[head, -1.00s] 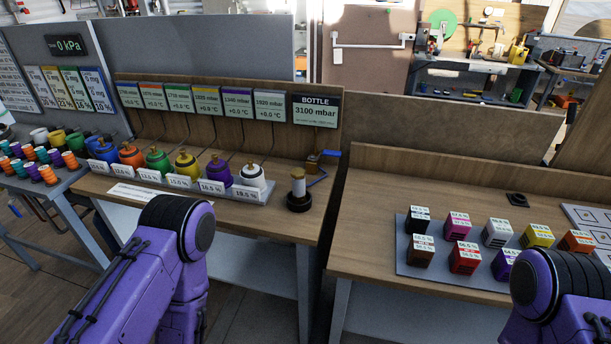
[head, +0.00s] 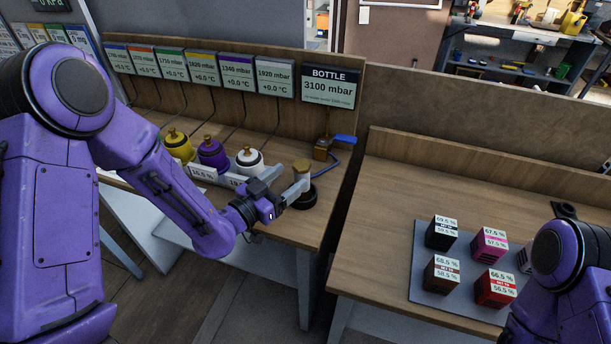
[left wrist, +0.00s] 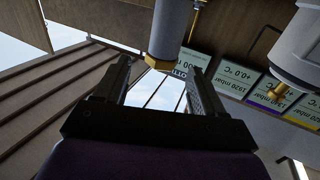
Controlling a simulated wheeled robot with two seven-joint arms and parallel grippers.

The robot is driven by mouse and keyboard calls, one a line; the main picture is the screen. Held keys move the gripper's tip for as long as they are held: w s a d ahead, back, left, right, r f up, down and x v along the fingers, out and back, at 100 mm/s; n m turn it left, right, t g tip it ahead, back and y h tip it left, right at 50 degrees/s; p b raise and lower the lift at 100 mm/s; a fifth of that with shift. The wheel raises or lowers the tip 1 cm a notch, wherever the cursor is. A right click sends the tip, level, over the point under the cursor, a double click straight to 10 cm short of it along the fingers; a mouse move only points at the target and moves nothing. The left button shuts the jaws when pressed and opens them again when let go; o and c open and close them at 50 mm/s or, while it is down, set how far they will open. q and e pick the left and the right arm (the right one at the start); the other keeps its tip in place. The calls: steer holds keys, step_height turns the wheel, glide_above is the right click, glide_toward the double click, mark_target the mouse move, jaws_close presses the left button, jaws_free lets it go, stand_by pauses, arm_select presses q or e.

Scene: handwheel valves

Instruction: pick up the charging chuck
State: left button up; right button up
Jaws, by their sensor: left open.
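The charging chuck (head: 302,168) is a pale upright cylinder with a brass-coloured top, standing in a round black base on the left bench. In the left wrist view the chuck (left wrist: 170,30) shows as a grey cylinder with a brass hex end, just beyond and roughly between the fingertips. My left gripper (head: 292,192) reaches in from the left at the chuck and partly covers it. Its two fingers (left wrist: 160,78) are apart, and I cannot tell whether either touches the chuck. My right gripper is out of view; only part of that arm shows at lower right.
White, purple and yellow bottles (head: 249,160) stand close left of the chuck, partly behind my arm. A brass valve with a blue lever (head: 343,139) and hose is just behind it. Labelled cubes sit on a grey tray (head: 425,285) on the right bench.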

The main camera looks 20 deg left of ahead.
mark_target(296, 172)
arm_select(q)
steer(key=p+x, duration=0.2)
steer(key=x, duration=0.4)
steer(key=shift+w+a+f+p, duration=0.1)
steer(key=shift+a+f+p, duration=0.1)
steer(key=shift+p, duration=0.1)
steer(key=shift+d, duration=0.1)
steer(key=c, duration=1.2)
jaws_close()
